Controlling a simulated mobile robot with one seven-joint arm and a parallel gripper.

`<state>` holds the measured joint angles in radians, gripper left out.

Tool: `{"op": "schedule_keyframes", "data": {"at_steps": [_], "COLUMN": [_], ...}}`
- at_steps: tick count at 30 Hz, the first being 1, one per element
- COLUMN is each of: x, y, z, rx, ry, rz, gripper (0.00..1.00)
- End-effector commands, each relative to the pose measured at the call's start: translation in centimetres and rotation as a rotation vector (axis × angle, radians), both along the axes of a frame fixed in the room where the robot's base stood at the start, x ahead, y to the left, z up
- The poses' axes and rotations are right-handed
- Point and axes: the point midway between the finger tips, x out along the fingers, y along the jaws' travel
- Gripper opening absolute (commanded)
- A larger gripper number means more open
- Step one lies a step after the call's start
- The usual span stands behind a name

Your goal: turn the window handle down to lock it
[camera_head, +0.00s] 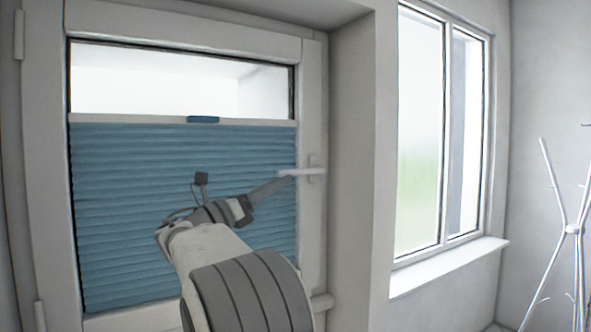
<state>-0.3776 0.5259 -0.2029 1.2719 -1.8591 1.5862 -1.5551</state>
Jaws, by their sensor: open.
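The window handle (304,171) is white and sits on the right side of the window frame. Its lever lies roughly horizontal and points left, with its plate (313,165) on the frame. My gripper (286,179) is at the left end of the lever, its tip close to or touching the lever's underside; I cannot tell which. The gap between the fingers is too small to make out. The window (48,200) has a white frame and appears closed. A blue pleated blind (120,200) covers most of its glass.
A second, taller window (420,130) with a white sill (445,268) is on the right-hand wall. A white coat stand (572,230) stands at the far right. A wall corner (355,150) juts out just right of the handle. My arm hides part of the blind.

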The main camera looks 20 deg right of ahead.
Motion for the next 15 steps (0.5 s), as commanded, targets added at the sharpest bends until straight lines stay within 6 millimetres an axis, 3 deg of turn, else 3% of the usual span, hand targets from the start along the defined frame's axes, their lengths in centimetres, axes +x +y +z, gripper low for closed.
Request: {"op": "schedule_keyframes", "data": {"at_steps": [6,15], "x": [0.9,1.4], "y": [-3.7,-5.3], "z": [1.7,2.3], "rx": [0.001,0.000], "ry": [-0.001,-0.001], "rz": [-0.002,0.000], "gripper": [0.51,0.51]}}
